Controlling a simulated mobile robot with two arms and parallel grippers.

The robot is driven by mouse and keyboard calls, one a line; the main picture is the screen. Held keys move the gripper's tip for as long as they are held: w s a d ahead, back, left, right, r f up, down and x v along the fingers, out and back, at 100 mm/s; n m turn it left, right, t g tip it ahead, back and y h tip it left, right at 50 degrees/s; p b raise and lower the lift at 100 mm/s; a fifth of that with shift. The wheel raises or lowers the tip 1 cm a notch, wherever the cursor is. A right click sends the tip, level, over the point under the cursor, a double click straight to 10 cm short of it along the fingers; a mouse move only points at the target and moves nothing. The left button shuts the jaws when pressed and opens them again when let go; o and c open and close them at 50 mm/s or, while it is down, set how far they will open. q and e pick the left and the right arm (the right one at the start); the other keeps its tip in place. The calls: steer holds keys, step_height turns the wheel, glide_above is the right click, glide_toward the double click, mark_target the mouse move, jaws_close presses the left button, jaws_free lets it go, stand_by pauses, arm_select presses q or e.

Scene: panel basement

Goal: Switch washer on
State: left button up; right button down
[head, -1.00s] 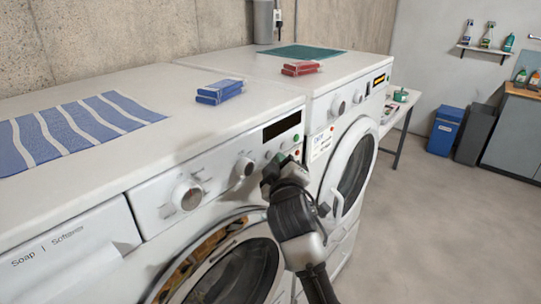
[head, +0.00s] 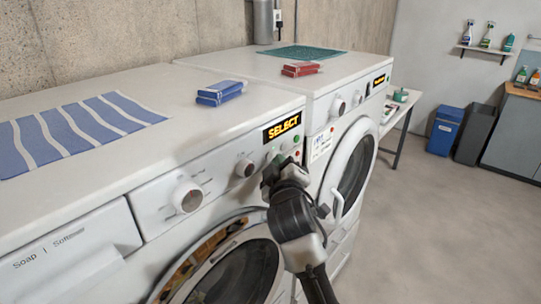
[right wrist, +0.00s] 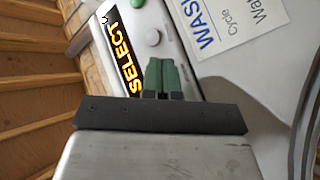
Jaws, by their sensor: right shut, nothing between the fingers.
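The washer (head: 90,205) is the nearer white front-loader at the left, with "Soap" and "Softener" lettering on its drawer. Its display (head: 282,127) is lit and reads "SELECT" in yellow; it also shows in the right wrist view (right wrist: 125,50). A green button (right wrist: 152,37) shows beside the display in the right wrist view. My right gripper (head: 272,172) is at the panel just below the display. Its green fingertips (right wrist: 162,75) are shut and empty, at or very near the panel; they hide what lies under them. My left gripper is out of view.
A second white machine (head: 345,110) stands to the right, its round door close to my right arm.

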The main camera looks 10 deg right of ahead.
steer(key=shift+s+d, duration=0.2)
steer(key=shift+s, duration=0.1)
steer(key=s+d+p, duration=0.1)
steer(key=s+d, duration=0.1)
steer(key=s+d+p, duration=0.1)
steer(key=s+p, duration=0.1)
steer(key=shift+s+d, duration=0.35)
stand_by(0.4)
